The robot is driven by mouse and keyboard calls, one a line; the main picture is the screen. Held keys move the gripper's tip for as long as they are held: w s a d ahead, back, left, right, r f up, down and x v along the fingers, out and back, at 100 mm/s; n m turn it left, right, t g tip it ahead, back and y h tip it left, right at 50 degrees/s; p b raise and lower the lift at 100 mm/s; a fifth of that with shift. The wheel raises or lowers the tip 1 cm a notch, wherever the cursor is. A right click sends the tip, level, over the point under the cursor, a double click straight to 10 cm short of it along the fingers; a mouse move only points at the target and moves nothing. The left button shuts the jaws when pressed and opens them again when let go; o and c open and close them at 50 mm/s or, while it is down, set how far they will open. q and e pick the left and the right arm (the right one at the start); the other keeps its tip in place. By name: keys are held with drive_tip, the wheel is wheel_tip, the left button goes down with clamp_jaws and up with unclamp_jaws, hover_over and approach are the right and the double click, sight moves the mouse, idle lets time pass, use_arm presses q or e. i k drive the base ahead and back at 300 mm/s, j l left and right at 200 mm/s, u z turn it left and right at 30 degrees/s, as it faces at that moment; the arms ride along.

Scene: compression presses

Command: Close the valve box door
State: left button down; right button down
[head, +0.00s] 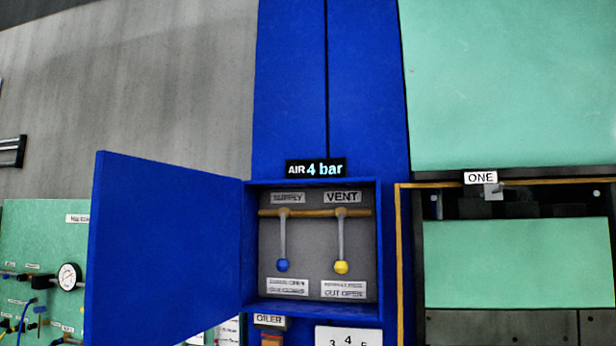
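The valve box (248,270) is a blue open-fronted box on the blue column, below a sign reading AIR 4 bar. Its blue door (165,250) is hinged on the box's left edge and stands wide open, swung out to the left. Inside, a supply lever with a blue knob (283,265) and a vent lever with a yellow knob (341,267) both hang straight down from a brass-coloured pipe (315,213). Neither of my grippers shows in the head view.
A green panel with a gauge (69,276) and fittings is at the lower left, partly hidden by the door. A press opening with a yellow frame (400,270) and a ONE sign (480,178) is at the right. An OILER label (269,320) is below the box.

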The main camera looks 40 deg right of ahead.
sight(163, 264)
drive_tip(key=z, duration=0.45)
drive_tip(key=i+j+z, duration=0.15)
drive_tip(key=z, duration=0.3)
drive_tip(key=j+z, duration=0.2)
drive_tip(key=z, duration=0.25)
drive_tip(key=i+j+z, duration=0.15)
drive_tip(key=z, duration=0.35)
drive_tip(key=j+z, duration=0.55)
drive_tip(key=j, duration=0.4)
drive_tip(key=k+j+z, duration=0.15)
drive_tip(key=j, duration=0.35)
drive_tip(key=j+z, duration=0.1)
drive_tip(key=j, duration=0.4)
drive_tip(key=k, duration=0.05)
